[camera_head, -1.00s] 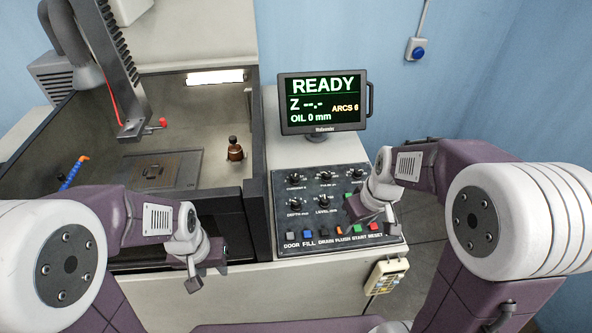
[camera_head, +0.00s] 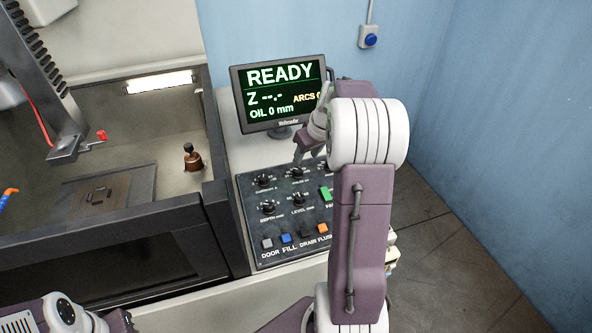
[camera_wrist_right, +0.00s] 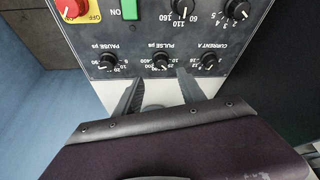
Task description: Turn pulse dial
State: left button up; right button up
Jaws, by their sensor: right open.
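The black pulse dial (camera_head: 296,174) is the middle knob of the panel's back row in the head view, partly behind my gripper. In the right wrist view, upside down, the pulse dial (camera_wrist_right: 161,61) lies just beyond my fingertips. My right gripper (camera_wrist_right: 160,74) is open, its two dark fingers apart on either side of the line to the dial, with nothing between them. The right gripper (camera_head: 298,158) also shows in the head view, above the back of the panel. My left gripper (camera_head: 122,320) is at the bottom left edge, its jaws unclear.
The current dial (camera_wrist_right: 209,60) and pause dial (camera_wrist_right: 107,61) flank the pulse dial closely. A green button (camera_wrist_right: 130,9) and a red knob (camera_wrist_right: 72,9) are farther off. The monitor (camera_head: 282,92) reading READY stands behind the panel. The machine tank (camera_head: 150,235) is at left.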

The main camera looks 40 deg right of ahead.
aim_at(298, 170)
jog(key=x, duration=0.9)
jog(key=shift+w+a, duration=0.1)
jog(key=shift+a, duration=0.05)
grip_shut()
